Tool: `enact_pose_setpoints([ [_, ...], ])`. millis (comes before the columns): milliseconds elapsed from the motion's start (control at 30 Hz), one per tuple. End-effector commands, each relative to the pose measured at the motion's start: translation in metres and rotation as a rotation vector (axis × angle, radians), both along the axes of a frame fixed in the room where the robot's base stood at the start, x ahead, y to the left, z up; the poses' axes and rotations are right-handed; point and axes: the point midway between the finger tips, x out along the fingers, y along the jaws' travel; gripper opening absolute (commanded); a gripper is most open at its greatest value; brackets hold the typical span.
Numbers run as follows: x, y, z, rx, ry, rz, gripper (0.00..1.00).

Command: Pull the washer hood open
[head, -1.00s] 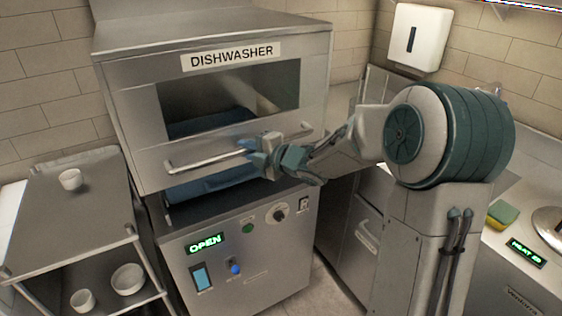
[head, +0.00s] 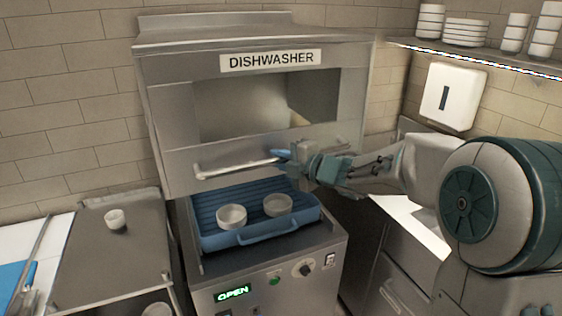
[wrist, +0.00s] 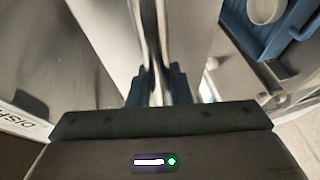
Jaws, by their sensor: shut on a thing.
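The washer hood (head: 165,130) is a steel box with a window and a DISHWASHER label, raised above the washer base (head: 320,262). A bar handle (head: 225,171) runs along its lower front. My gripper (head: 285,158) is shut on the right part of this handle. In the wrist view the handle (wrist: 152,40) runs between the fingers of my gripper (wrist: 157,88). Under the hood a blue rack (head: 215,241) shows with two white bowls (head: 231,217) (head: 277,205) in it. A green OPEN sign (head: 233,292) is lit on the base front.
A steel cart (head: 90,250) with a small white cup (head: 115,219) stands at the left. A wall shelf (head: 480,58) with stacked dishes is at the upper right, above a white dispenser (head: 447,97). The counter is at the right.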

Motion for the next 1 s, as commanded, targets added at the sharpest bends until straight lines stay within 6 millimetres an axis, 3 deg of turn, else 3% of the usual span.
enact_pose_setpoints([
  [233, 0.000, 0.001, 0.000, 0.000, -0.001, 0.001, 0.00],
  [267, 0.000, 0.001, 0.000, 0.000, -0.001, 0.001, 0.23],
  [333, 0.000, 0.000, 0.000, 0.000, -0.001, 0.001, 0.40],
  [733, -0.004, -0.006, 0.001, -0.002, -0.002, -0.002, 0.40],
  [1000, -0.035, -0.039, 0.008, -0.003, -0.005, -0.003, 0.40],
])
